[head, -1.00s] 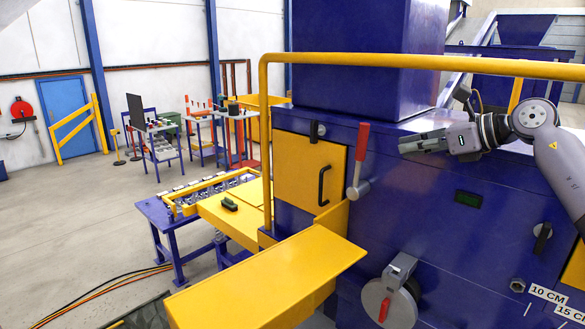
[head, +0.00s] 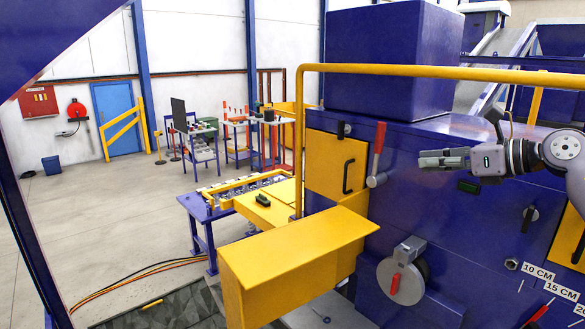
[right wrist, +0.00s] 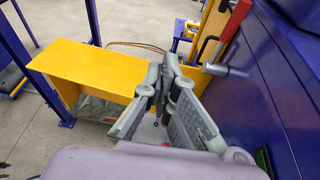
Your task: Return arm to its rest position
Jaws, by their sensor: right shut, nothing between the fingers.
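My right gripper (head: 443,158) is in the right part of the head view, held level in front of the blue machine (head: 430,215). Its fingers point left and are shut with nothing between them. The right wrist view shows the same gripper (right wrist: 168,65) with its fingertips together, above the floor between the yellow chute (right wrist: 95,70) and the machine's wall. It is apart from the red-handled lever (head: 378,150), which stands to its left. My left gripper does not show.
A yellow rail (head: 420,71) runs across above the right gripper. A yellow door (head: 336,165) with a black handle and a round grey wheel (head: 402,281) are on the machine's front. A yellow chute (head: 290,262) juts out. Open floor (head: 110,215) lies to the left.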

